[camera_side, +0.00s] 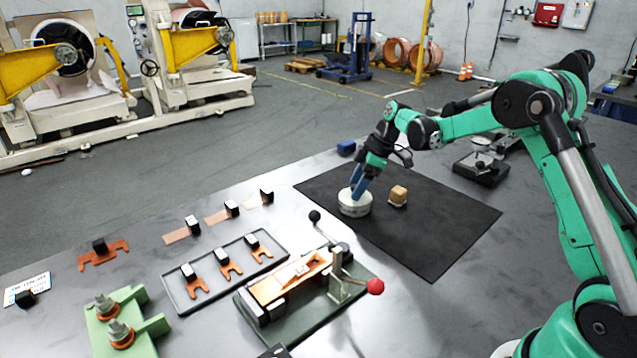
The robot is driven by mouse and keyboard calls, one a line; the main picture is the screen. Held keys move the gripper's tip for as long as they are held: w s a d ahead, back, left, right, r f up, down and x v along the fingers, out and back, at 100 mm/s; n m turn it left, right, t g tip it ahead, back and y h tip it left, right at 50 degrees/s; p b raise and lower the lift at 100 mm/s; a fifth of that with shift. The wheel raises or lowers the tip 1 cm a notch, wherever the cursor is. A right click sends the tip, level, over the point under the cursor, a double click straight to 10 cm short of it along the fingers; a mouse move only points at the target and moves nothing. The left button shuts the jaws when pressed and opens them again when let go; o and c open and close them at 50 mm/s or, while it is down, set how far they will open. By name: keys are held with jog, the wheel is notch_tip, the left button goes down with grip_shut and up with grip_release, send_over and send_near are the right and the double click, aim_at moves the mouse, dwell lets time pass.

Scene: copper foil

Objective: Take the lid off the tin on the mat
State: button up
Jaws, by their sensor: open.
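A round white tin (355,207) stands on the black mat (437,238), near the mat's left side. I cannot make out a seam between the tin and its lid at this size. My gripper (358,190) has blue fingers, tilted down to the left, with their tips at the top of the tin. The fingers are open. I cannot tell whether the tips touch the lid. Part of the tin's top is hidden behind the fingers.
A clamping fixture with a red knob (375,287) stands in front. A tray (176,299) with copper pieces lies to the left. The mat's front right part is clear.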

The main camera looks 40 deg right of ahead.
grip_shut()
jog(key=shift+r, duration=0.1)
